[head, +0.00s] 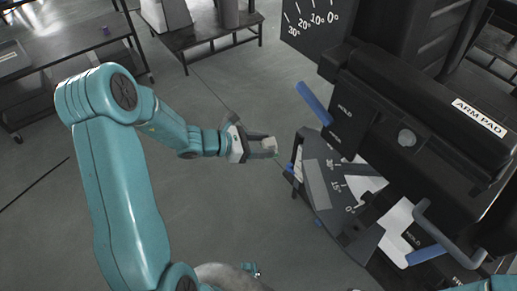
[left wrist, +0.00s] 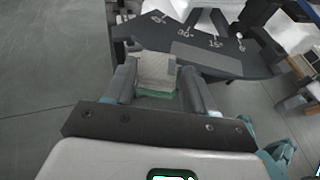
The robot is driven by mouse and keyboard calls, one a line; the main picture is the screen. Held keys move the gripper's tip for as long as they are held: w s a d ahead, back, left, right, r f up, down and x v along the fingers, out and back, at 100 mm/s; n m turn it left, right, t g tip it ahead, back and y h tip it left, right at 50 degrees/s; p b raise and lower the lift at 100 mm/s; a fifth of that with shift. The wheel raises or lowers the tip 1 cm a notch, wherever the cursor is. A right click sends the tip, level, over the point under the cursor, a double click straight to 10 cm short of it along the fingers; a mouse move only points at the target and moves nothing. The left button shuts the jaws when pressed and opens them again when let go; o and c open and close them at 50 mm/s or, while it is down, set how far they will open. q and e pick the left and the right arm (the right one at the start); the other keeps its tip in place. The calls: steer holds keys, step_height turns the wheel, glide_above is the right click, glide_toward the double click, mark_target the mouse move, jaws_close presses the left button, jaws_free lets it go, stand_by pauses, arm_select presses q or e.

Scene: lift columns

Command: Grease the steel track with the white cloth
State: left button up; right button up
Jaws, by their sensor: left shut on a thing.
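My left gripper (head: 266,147) reaches in from the left and is shut on a small pale block-like thing, which looks like the folded white cloth (left wrist: 156,70). In the left wrist view the cloth sits between the two fingers, with a green edge below it. The gripper is just left of a dark plate (head: 336,208) with angle marks, apart from it in the head view. A lighter grey strip (head: 316,185) on the plate may be the steel track; it also shows in the left wrist view (left wrist: 206,58).
The black machine with an arm pad (head: 470,118) fills the right side. A blue lever (head: 314,103) and a grey-blue handle (head: 450,235) stick out from it. A dark table (head: 205,36) stands at the back and a shelf (head: 75,60) at the left. Floor between is clear.

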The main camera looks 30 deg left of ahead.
arm_select(q)
steer(key=b+x, duration=0.1)
steer(key=x, duration=0.3)
steer(key=d+r+b+x, duration=0.1)
steer(key=b+x, duration=0.1)
steer(key=x, duration=0.2)
steer(key=d+b+x, duration=0.1)
steer(key=b+x, duration=0.1)
steer(key=x, duration=0.3)
steer(key=shift+s+d+r, duration=0.1)
steer(key=shift+s+r, duration=0.15)
steer(key=shift+s, duration=0.1)
steer(key=shift+f+b, duration=0.7)
steer(key=shift+b, duration=0.1)
stand_by(0.4)
